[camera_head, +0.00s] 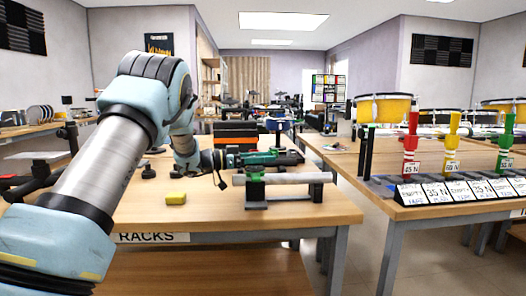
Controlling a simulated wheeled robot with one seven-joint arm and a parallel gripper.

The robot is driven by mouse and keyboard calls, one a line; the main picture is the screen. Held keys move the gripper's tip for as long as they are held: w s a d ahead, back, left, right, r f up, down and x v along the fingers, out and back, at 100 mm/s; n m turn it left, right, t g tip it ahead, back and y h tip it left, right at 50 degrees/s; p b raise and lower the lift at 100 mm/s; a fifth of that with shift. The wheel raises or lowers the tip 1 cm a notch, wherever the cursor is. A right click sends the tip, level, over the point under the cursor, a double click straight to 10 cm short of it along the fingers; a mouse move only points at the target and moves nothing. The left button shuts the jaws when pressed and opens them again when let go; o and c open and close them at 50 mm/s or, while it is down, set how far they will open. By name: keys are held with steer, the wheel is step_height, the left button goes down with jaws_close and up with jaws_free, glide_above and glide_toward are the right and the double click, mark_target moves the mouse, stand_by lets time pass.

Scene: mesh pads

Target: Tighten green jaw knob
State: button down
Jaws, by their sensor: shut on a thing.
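The green jaw (262,157) belongs to a clamp on the wooden bench, behind and above a grey horizontal tube on black supports. My gripper (221,161) comes in from the left and is at the left end of the green jaw. It is shut on what appears to be the green jaw's knob, which is mostly hidden by the fingers. The contact is too small to see in detail.
The grey tube (290,178) lies across its stand just in front. A yellow block (176,198) lies on the bench (130,205) to the left. Black and orange cases (236,134) stand behind. A second bench at right holds red, yellow and green upright tools with label cards.

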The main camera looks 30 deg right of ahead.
steer(key=shift+s+f+m+g+p, duration=0.15)
steer(key=shift+m+g+p, duration=0.15)
steer(key=shift+m+g, duration=0.35)
steer(key=shift+s+g+y, duration=0.1)
steer(key=shift+g+y, duration=0.15)
steer(key=shift+y, duration=0.05)
steer(key=shift+c, duration=1.5)
jaws_free()
steer(key=v, duration=1)
steer(key=shift+a+b, duration=0.35)
steer(key=shift+a, duration=0.05)
steer(key=shift+w, duration=0.2)
